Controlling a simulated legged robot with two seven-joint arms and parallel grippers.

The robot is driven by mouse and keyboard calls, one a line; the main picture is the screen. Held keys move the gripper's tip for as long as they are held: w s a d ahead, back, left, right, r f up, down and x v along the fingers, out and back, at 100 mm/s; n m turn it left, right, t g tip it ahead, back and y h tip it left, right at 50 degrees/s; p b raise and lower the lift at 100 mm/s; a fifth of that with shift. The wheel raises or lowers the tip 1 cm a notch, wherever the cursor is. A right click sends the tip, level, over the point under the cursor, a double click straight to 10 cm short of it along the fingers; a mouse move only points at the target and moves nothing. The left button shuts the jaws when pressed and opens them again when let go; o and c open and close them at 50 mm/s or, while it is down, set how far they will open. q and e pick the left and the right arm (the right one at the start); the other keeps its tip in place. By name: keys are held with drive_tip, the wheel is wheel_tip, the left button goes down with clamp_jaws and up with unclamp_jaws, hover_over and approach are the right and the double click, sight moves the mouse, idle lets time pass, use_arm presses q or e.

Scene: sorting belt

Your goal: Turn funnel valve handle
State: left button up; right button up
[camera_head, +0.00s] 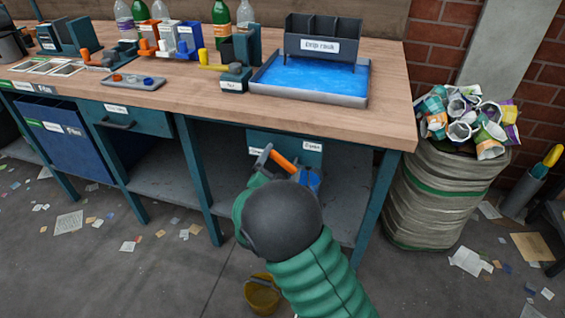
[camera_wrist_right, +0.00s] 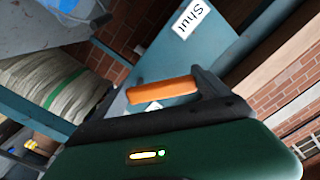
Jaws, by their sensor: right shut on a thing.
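The orange valve handle (camera_head: 283,162) is in front of a teal panel (camera_head: 301,150) under the bench's right part. It tilts down to the right in the head view. In the right wrist view the orange handle (camera_wrist_right: 162,91) lies between the dark fingers, and a "Shut" label (camera_wrist_right: 193,18) is on the panel above it. My right gripper (camera_head: 277,160) is shut on the handle; my arm hides much of it in the head view. A blue part (camera_head: 309,179), perhaps of the funnel, shows just right of the handle. My left gripper is not in view.
A bench leg (camera_head: 377,197) stands right of the panel, beside a full sack of crushed cups (camera_head: 430,205). A yellow bucket (camera_head: 262,294) is on the floor by my arm. The bench top (camera_head: 215,105) above carries a drip rack, a blue tray and several bottles.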

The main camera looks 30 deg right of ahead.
drive_tip(key=c, duration=0.7)
drive_tip(key=shift+n+p, duration=0.4)
drive_tip(key=shift+p, duration=0.35)
drive_tip(key=shift+c, duration=0.2)
drive_tip(key=n+p, duration=0.3)
drive_tip(key=shift+w+a+f, duration=0.1)
drive_tip(key=shift+w+f, duration=0.05)
drive_tip(key=shift+f, duration=0.2)
drive_tip(key=n+p, duration=0.1)
drive_tip(key=f+n+p, duration=0.1)
drive_tip(key=shift+n+p, duration=0.3)
drive_tip(key=shift+f+n+p, duration=0.3)
drive_tip(key=shift+n+p, duration=0.1)
drive_tip(key=shift+n, duration=0.2)
drive_tip(key=o, duration=1.9)
